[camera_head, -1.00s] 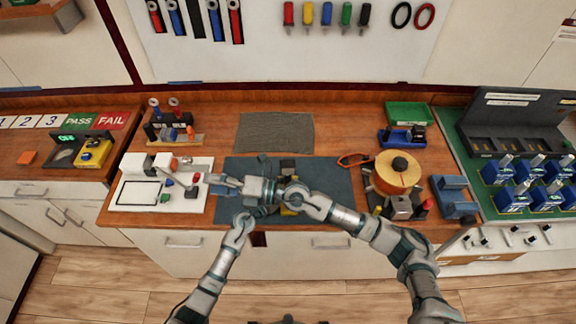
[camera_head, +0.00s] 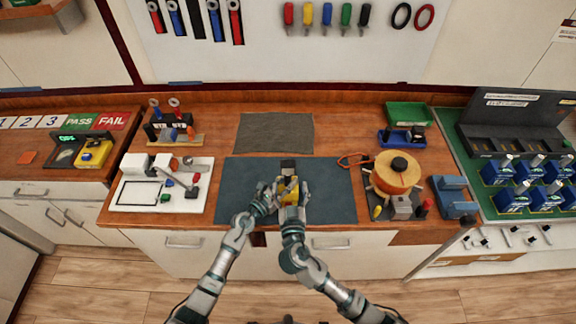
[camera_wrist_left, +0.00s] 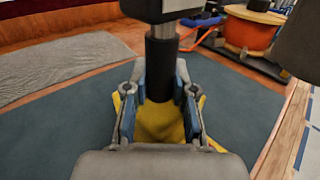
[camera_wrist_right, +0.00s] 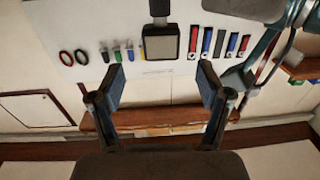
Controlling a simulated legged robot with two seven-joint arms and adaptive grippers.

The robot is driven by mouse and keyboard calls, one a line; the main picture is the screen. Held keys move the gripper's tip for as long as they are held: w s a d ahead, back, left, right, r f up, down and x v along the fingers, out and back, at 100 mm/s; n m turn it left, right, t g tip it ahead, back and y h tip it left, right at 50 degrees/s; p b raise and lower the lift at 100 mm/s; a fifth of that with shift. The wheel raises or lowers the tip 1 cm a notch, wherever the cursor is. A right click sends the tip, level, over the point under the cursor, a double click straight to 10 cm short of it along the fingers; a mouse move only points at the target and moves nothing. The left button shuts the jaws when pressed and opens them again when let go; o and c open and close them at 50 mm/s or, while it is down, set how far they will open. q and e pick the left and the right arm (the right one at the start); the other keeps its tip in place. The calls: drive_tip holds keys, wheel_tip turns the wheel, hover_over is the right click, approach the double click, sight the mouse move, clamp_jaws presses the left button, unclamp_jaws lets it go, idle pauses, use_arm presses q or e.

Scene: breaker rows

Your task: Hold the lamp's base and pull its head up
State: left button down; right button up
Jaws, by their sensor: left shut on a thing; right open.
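The lamp stands on the dark mat (camera_head: 235,190) at the middle of the bench. Its yellow base (camera_wrist_left: 160,124) and black post (camera_wrist_left: 160,68) show in the left wrist view, with a short silvery rod above them. The dark lamp head (camera_head: 288,164) is at the top. My left gripper (camera_wrist_left: 160,95) is shut on the lamp's lower part, its pads either side of the black post just over the yellow base. My right gripper (camera_wrist_right: 160,75) is open and empty. The head (camera_wrist_right: 160,43) shows ahead between its fingers, with a grey panel in a black frame.
A white board (camera_head: 125,202) with small parts lies left of the mat. An orange spool (camera_head: 397,172) and a blue block (camera_head: 455,197) stand to the right. A grey cloth (camera_head: 274,132) lies behind. The mat's left and right ends are clear.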

sight(288, 171)
drive_tip(key=w, duration=0.8)
drive_tip(key=shift+w+a, duration=0.35)
drive_tip(key=shift+w, duration=0.05)
